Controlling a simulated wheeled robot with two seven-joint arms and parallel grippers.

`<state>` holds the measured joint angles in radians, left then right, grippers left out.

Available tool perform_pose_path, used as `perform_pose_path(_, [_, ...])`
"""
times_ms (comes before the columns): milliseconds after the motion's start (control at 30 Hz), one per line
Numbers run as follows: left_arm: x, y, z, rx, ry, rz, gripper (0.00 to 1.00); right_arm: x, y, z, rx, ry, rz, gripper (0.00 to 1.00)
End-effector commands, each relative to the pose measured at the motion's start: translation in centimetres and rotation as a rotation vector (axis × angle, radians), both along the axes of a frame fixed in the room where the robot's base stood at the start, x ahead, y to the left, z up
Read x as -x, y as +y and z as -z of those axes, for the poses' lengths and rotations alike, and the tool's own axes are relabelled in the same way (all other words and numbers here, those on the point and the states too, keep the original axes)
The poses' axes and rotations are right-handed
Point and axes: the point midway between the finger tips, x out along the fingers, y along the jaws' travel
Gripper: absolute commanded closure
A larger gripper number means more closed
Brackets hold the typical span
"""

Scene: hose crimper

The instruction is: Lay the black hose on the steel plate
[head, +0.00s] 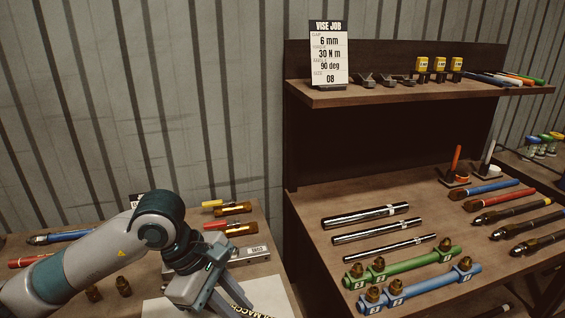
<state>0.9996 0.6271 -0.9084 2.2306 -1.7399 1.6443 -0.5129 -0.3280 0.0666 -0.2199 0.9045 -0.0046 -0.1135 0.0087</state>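Several dark hose-like pieces with brownish ends lie on the right bench, the nearest to the others being a black hose (512,210) below a red and a blue one. A grey metal block (249,256) with a label lies on the left bench; I cannot tell if it is the steel plate. My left gripper (232,301) reaches down over the left bench at the bottom edge. The lower finger is partly cut off by the frame. My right gripper is out of view.
The right bench (315,222) holds steel rods (366,216), a green manifold (402,266) and a blue manifold (420,290). A shelf (370,96) above carries a job card (328,53) and small tools.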

Motion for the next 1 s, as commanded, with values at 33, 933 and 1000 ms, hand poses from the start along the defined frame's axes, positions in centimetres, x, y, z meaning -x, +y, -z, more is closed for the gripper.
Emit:
perform_pose_path(33, [-0.1,0.7,0.3,0.000,0.003,0.043,1.00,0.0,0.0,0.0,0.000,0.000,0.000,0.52])
perform_pose_path(933, [1.7,11.2,4.1,-0.001,-0.001,1.096,1.00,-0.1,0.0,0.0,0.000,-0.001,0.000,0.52])
perform_pose_path(1000, [1.8,11.6,4.2,0.000,-0.001,1.137,1.00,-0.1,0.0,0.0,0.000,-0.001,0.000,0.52])
